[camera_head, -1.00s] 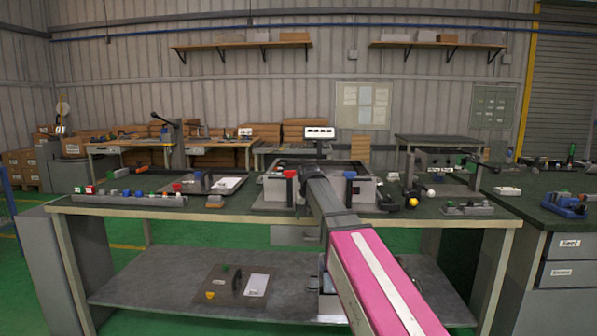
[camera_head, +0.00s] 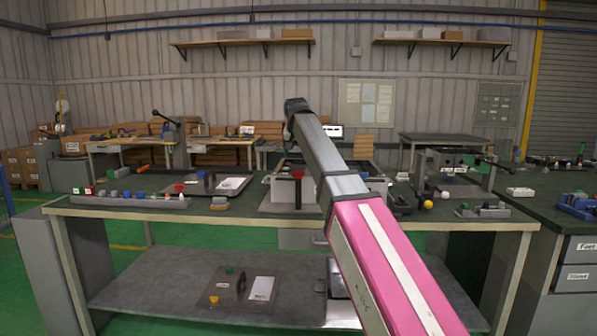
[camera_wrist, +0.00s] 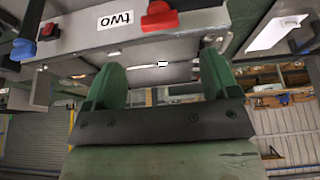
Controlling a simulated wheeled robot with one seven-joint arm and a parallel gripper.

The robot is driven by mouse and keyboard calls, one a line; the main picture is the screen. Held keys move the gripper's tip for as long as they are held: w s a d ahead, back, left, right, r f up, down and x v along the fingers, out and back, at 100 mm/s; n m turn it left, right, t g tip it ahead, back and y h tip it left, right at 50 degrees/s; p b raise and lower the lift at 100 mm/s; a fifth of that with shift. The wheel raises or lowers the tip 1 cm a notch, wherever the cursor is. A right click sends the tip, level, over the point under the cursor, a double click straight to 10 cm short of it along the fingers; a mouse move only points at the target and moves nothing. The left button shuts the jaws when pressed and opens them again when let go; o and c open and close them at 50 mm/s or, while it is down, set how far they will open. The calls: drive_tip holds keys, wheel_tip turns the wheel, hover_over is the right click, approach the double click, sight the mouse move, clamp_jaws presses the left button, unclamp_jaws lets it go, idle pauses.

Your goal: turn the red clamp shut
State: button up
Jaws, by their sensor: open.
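The red clamp (camera_head: 297,175) stands at the front left of a grey metal box (camera_head: 283,190) on the table. A dark bar runs down from it along the box front. The wrist view shows a red clamp-like part (camera_wrist: 160,16) at the top, on the box edge beside an upside-down "two" label. My gripper (camera_wrist: 161,66) has two green fingers spread apart with nothing between them. The red part lies beyond the fingertips, apart from them. A blue handle (camera_wrist: 23,47) is at the upper left there. In the head view my arm hides the gripper.
A long strip with coloured knobs (camera_head: 128,199) lies at the table's front left. A dark plate with a white sheet (camera_head: 232,184) sits behind it. A yellow ball (camera_head: 428,204) and small parts lie right of the box. The lower shelf holds another plate.

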drive_tip(key=x, duration=0.8)
drive_tip(key=shift+w+f, duration=0.15)
drive_tip(key=shift+f, duration=0.15)
drive_tip(key=c, duration=1.3)
